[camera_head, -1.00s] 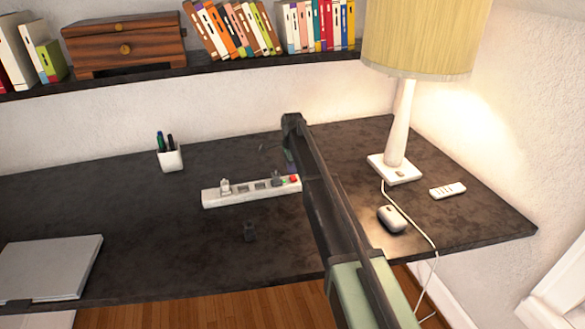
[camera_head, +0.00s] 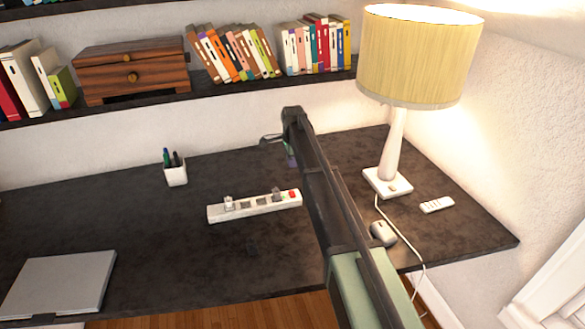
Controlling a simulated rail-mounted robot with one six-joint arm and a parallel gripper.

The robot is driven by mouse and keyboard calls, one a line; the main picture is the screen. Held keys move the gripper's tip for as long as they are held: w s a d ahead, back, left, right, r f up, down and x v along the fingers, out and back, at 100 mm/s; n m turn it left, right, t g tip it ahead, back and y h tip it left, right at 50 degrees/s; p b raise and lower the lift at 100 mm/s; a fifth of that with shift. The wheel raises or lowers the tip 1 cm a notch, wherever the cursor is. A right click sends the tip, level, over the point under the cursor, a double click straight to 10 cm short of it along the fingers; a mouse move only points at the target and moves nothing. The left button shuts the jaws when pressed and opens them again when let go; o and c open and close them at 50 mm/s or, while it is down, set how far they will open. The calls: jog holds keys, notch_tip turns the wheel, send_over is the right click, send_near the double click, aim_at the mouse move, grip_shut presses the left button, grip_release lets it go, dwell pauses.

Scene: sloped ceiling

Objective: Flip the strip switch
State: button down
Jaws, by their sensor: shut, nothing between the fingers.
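The white power strip (camera_head: 225,213) lies on the dark desk, left of my arm, with sockets along its top.
A lamp (camera_head: 410,60), a mouse (camera_head: 383,233) and a remote (camera_head: 437,205) are on the right, with a cable hanging off the desk (camera_head: 150,220). A pen cup (camera_head: 176,176) and laptop (camera_head: 60,283) are left. A shelf (camera_head: 150,108) with books runs behind.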

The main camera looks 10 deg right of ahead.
aim_at(293, 195)
notch_tip(293, 195, down, 14)
jog(key=b, duration=1.4)
jog(key=shift+w+f, duration=0.1)
jog(key=shift+f, duration=0.05)
